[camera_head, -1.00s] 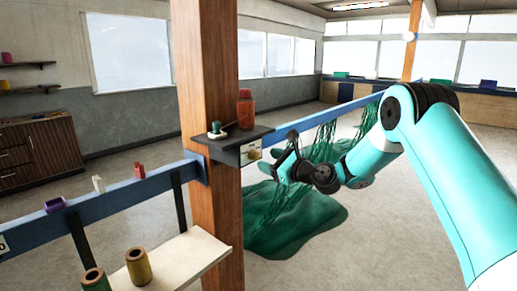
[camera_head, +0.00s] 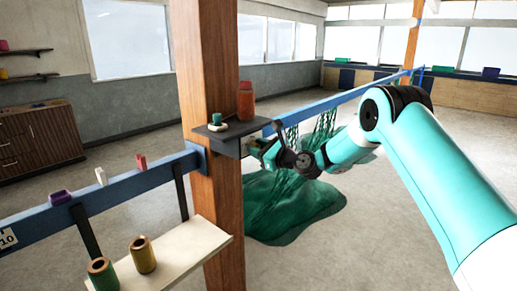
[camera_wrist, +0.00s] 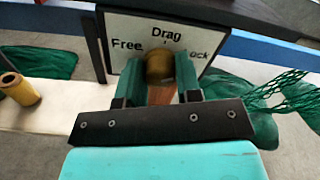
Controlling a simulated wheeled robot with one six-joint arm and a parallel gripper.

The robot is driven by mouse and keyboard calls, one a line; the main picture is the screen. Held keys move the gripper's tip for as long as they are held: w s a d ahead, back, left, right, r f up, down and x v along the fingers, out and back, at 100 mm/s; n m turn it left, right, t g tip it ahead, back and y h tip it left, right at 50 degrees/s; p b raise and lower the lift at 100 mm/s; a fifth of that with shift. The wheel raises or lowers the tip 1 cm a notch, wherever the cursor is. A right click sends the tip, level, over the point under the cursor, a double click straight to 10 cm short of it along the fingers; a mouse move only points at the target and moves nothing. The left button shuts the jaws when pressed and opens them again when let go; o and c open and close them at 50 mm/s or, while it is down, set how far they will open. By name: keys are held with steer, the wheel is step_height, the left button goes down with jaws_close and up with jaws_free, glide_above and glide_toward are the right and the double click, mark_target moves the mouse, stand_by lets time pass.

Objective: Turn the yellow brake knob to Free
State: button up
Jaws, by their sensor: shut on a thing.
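The yellow brake knob (camera_wrist: 159,66) sits on a white plate (camera_wrist: 128,40) in the wrist view. The plate reads Free at left, Drag at top and Lock at right, the last partly covered by a finger. My gripper (camera_wrist: 160,72) has one green finger on each side of the knob and is shut on it. No pointer on the knob is clear, so I cannot tell its setting. In the head view my gripper (camera_head: 258,147) is at the plate below a dark shelf, and the knob is hidden there.
The dark shelf (camera_head: 232,133) carries a red jar (camera_head: 245,103) and a small green-topped item. A wooden post (camera_head: 212,190) stands just left. Green net (camera_head: 290,205) hangs and lies below the blue rail. Spools (camera_head: 143,255) stand on a pale ledge at lower left.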

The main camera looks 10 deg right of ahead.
steer(key=shift+n+b, duration=0.3)
steer(key=shift+b, duration=0.15)
steer(key=n+y+b, duration=0.1)
steer(key=n+b, duration=2.2)
steer(key=b, duration=0.2)
steer(key=shift+d+f+n, duration=0.1)
steer(key=shift+f+n, duration=0.05)
steer(key=shift+n, duration=0.15)
steer(key=shift+n+b, duration=0.3)
steer(key=shift+b, duration=0.05)
steer(key=o, duration=0.9)
steer(key=b+v, duration=0.1)
steer(key=v, duration=0.4)
steer(key=b+v, duration=0.2)
steer(key=v, duration=0.4)
steer(key=b+v, duration=0.1)
steer(key=v, duration=0.5)
steer(key=shift+s+d+r, duration=0.1)
steer(key=shift+d+r, duration=0.1)
steer(key=shift+r, duration=0.05)
